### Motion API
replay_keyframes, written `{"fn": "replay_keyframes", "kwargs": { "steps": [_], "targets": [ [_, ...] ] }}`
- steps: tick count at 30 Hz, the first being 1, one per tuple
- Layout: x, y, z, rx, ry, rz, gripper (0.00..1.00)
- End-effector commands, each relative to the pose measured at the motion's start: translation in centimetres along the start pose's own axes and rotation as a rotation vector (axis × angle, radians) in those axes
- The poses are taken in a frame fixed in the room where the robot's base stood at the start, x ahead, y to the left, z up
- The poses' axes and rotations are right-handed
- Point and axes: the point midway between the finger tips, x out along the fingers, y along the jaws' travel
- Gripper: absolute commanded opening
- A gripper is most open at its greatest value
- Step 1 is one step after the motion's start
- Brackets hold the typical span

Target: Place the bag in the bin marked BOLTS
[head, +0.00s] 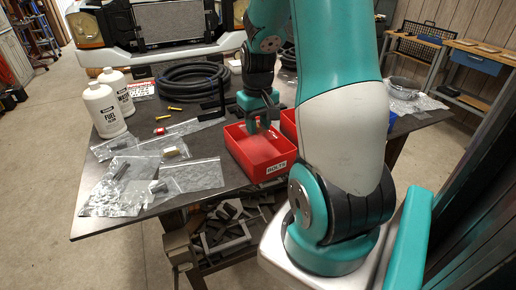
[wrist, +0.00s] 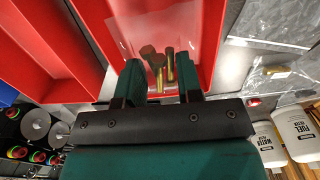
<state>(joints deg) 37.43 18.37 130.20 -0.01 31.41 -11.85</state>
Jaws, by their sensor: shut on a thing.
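The red bin marked BOLTS (head: 254,169) stands at the table's front edge in the head view, its white label on the front wall. My gripper (head: 258,124) is over this bin, pointing down. In the wrist view my gripper (wrist: 160,72) is shut on a clear bag with several brass-coloured bolts (wrist: 167,66). The bag's thin plastic hardly shows against the red bin interior (wrist: 205,20) behind it. I cannot tell whether the bag touches the bin floor. In the head view the bag is mostly hidden at the fingers.
A second red bin (head: 288,122) is partly hidden behind my arm; it also shows in the wrist view (wrist: 55,50). Several clear bags (head: 192,175) lie left of the BOLTS bin. White bottles (head: 103,108), a black hose coil (head: 193,80) and a black bracket stand further back.

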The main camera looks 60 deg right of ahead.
Motion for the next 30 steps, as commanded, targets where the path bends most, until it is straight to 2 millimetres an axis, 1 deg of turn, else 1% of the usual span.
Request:
{"fn": "replay_keyframes", "kwargs": {
  "steps": [1,3,6,10,16,18,25,29,30],
  "targets": [
    [1.4,0.0,0.1,0.000,-0.007,-0.002,0.09],
    [2.7,0.0,0.1,0.000,-0.006,-0.001,0.09],
    [3.9,0.0,0.0,0.000,-0.002,0.000,0.09],
    [4.9,0.0,0.0,0.000,-0.002,0.000,0.09],
    [7.7,0.0,0.0,0.000,-0.003,-0.001,0.09],
    [8.1,0.0,0.0,0.000,-0.001,0.000,0.09],
    [8.1,0.0,0.0,0.000,0.001,0.000,0.09],
    [8.6,0.0,0.0,0.000,0.001,0.000,0.09],
    [8.4,0.0,0.0,0.000,0.001,0.000,0.42]
  ]
}}
